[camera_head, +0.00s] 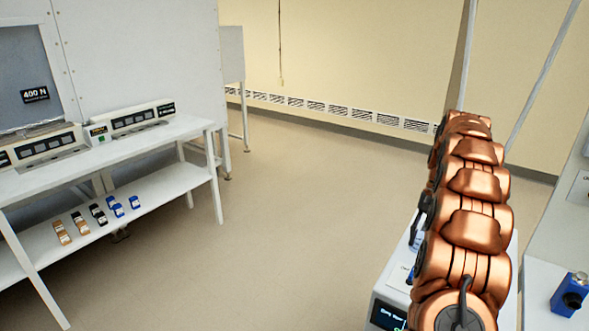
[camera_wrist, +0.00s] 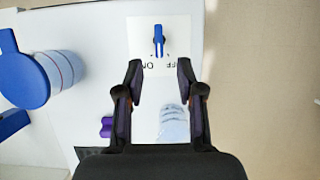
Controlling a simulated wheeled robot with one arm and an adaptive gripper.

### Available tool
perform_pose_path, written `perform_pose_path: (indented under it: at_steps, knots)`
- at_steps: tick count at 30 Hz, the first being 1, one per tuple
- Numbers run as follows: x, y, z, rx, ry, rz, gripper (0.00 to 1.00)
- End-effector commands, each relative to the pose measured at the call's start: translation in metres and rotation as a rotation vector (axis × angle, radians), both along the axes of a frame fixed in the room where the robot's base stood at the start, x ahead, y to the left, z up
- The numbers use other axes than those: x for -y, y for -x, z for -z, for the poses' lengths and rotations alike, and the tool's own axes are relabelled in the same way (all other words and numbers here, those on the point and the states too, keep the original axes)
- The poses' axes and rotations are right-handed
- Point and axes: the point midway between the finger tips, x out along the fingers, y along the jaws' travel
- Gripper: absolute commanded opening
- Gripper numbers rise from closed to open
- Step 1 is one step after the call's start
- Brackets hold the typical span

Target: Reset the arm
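My arm shows as copper-coloured links along the right of the head view, and my gripper cannot be made out there. In the wrist view my gripper (camera_wrist: 160,72) has its two dark fingers spread apart with nothing held between them. Beyond the fingertips is a white plate (camera_wrist: 178,28) with a blue switch lever (camera_wrist: 158,42) and partly hidden ON and OFF lettering. A pale blue-striped object (camera_wrist: 173,125) shows between the fingers, lower down. I cannot tell how far below the gripper these things are.
A blue-lidded white container (camera_wrist: 55,72) and a purple object (camera_wrist: 106,127) are left of the fingers. A blue object (camera_head: 570,294) is lower right. Middle floor (camera_head: 290,220) is clear.

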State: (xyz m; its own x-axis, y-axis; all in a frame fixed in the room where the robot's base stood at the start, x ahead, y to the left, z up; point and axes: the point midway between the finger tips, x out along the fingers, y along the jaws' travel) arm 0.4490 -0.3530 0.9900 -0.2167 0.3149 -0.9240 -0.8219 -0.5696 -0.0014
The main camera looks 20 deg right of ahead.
Motion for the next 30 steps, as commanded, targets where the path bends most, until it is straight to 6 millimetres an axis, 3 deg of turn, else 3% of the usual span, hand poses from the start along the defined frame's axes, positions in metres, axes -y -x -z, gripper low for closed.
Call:
perform_pose_path:
  at_steps: [4,8,18,30]
  knots:
    - [-0.004,-0.001,-0.002,0.002,0.0,-0.008,0.38]
    - [-0.024,-0.002,-0.011,0.01,0.004,-0.047,0.38]
    - [-0.117,0.005,-0.044,0.053,0.026,-0.235,0.38]
    - [-0.219,0.051,-0.064,0.097,0.049,-0.456,0.38]
